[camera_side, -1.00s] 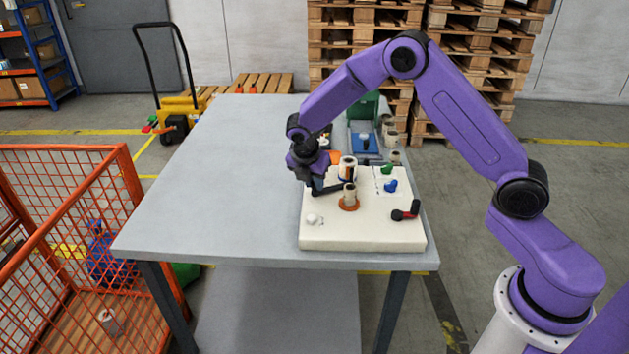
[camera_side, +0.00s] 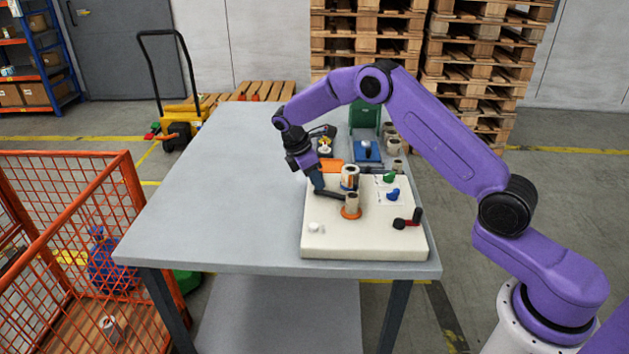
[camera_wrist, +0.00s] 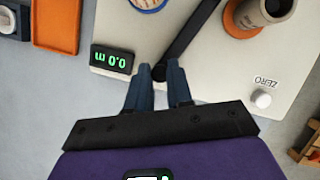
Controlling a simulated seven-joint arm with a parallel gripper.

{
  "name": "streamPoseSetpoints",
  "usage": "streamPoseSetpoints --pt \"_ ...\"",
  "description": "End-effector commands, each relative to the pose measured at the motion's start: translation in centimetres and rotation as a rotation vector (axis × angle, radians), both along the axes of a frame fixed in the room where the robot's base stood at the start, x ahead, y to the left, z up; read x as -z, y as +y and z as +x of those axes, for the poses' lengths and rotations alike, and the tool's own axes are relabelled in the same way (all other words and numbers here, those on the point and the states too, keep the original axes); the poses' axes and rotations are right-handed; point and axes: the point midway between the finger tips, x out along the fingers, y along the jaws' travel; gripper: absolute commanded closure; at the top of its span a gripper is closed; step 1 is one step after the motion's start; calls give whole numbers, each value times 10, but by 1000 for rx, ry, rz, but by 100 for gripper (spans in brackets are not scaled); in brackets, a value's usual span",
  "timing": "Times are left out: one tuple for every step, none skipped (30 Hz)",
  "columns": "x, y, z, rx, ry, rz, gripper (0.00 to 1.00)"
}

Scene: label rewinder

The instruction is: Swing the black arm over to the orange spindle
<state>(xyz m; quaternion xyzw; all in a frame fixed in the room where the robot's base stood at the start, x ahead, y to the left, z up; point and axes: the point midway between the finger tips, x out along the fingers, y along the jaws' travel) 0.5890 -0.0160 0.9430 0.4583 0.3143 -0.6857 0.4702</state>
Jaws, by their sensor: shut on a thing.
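The black arm (camera_wrist: 185,45) is a slim bar above the cream base plate (camera_side: 365,240). In the wrist view it runs from between my fingertips up and to the right. My gripper (camera_wrist: 160,70) is shut on its near end; in the side view my gripper (camera_side: 317,186) is over the plate's left side. The orange spindle (camera_wrist: 238,22) has an orange flange and carries a brown cardboard core. In the side view the spindle (camera_side: 351,213) stands to the right of my gripper, and the black arm (camera_side: 332,194) reaches towards the core. Their exact gap is unclear.
A white roll (camera_side: 349,178) stands behind the spindle. A red-black crank (camera_side: 407,220) and blue knob (camera_side: 392,195) are at right. The grey table (camera_side: 220,190) is clear at left.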

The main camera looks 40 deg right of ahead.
Motion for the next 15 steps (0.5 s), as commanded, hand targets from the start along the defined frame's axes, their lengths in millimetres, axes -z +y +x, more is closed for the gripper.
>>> streamPoseSetpoints --pt "0 -2 1 22 0 -1 100" --pt "0 -3 1 33 -1 0 100" --pt "0 -4 2 48 -1 0 100" --pt "0 -4 2 58 0 -1 100" --pt "0 -5 2 66 1 -1 100" --pt "0 -5 2 75 1 -2 100" --pt "0 -6 2 80 1 -2 100" --pt "0 -6 2 86 1 -1 100" --pt "0 -7 3 92 0 -1 100" --pt "0 -7 3 95 0 -1 100" --pt "0 -7 3 98 0 -1 100" --pt "0 -7 3 100 0 -1 100" --pt "0 -7 3 103 0 -1 100" --pt "0 -7 3 104 0 -1 100" --pt "0 -8 3 104 0 -1 100"
